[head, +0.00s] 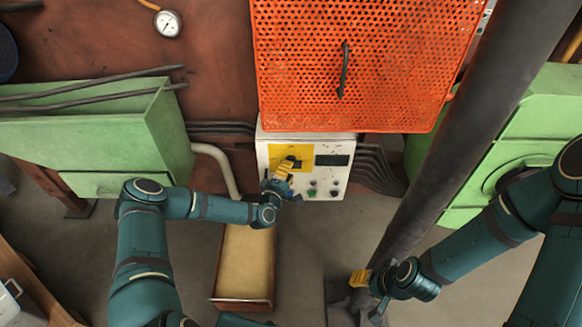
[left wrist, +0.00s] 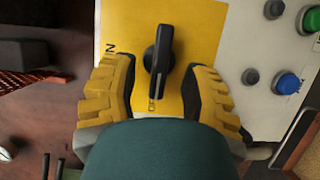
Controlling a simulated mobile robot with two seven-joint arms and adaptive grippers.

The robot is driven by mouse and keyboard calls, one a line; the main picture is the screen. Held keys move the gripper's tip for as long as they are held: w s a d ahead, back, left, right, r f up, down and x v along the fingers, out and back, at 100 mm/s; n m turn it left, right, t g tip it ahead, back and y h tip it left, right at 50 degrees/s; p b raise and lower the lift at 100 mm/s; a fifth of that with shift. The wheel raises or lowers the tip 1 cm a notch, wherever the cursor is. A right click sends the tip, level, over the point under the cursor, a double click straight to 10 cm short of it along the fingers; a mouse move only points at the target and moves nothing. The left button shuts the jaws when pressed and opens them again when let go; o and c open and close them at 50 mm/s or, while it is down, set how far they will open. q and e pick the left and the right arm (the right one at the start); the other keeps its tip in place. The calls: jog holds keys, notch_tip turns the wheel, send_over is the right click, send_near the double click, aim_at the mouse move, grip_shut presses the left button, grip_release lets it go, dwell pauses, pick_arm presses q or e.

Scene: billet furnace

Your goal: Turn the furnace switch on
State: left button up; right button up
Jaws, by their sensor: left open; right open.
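The furnace switch (left wrist: 158,58) is a black rotary knob on a yellow plate (left wrist: 199,24), on the white control panel (head: 336,142). In the left wrist view it sits between the two yellow fingers of my left gripper (left wrist: 160,88), with a gap on each side. The knob stands nearly along the picture's vertical, leaning slightly. Printed letters show beside it, partly hidden. In the head view my left gripper (head: 288,172) is open in front of the yellow plate and covers part of it. My right gripper (head: 368,294) is low at the right, away from the panel, and open.
An orange perforated guard (head: 390,60) hangs just above the panel. Green (left wrist: 312,20) and blue (left wrist: 288,83) buttons sit beside the switch. A dark pipe (head: 455,130) runs diagonally between the panel and my right arm. A long tray (head: 243,303) lies below the panel.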

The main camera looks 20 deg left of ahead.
pick_arm(q)
jog(key=shift+w+d, duration=0.2)
jog(key=shift+w, duration=1.35)
grip_shut()
